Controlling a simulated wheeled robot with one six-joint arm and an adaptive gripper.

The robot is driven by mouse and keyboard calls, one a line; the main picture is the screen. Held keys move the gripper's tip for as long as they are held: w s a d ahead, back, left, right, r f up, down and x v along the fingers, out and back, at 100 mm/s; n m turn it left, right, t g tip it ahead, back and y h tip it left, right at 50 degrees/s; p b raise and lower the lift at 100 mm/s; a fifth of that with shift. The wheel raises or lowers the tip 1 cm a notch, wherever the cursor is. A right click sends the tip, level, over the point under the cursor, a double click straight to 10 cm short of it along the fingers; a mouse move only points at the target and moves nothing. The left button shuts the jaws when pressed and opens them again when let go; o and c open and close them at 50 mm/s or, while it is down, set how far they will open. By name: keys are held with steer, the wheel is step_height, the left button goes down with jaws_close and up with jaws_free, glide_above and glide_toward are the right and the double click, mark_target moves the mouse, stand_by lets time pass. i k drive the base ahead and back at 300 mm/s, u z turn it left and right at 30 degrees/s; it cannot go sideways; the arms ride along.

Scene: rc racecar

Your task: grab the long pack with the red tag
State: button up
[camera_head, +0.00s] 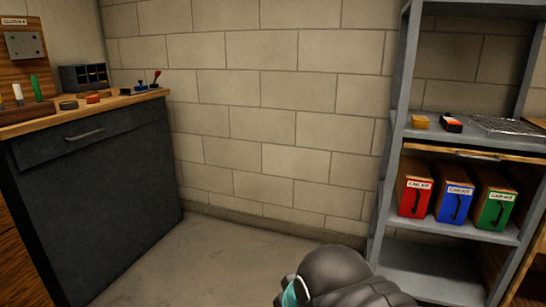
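No long pack with a red tag can be made out for certain. On the right shelf's upper board lies a small dark pack (451,124) with a red-orange and white patch, too small to read. To its left is a small orange-yellow block (420,121). On the workbench at left lie a small red item (93,99) and a dark flat item (68,105). A dark rounded part of my arm with a teal ring shows at the bottom edge. My gripper's fingers are not in view.
The grey metal shelf (389,160) also holds a wire tray (505,126) and red (414,198), blue (454,202) and green (494,207) labelled boxes. The dark workbench cabinet (100,190) stands left. Bare floor (215,260) lies between them before a block wall.

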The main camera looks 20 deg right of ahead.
mark_target(450, 125)
steer(key=z, duration=1.1)
steer(key=i, duration=1.05)
steer(key=z, duration=0.85)
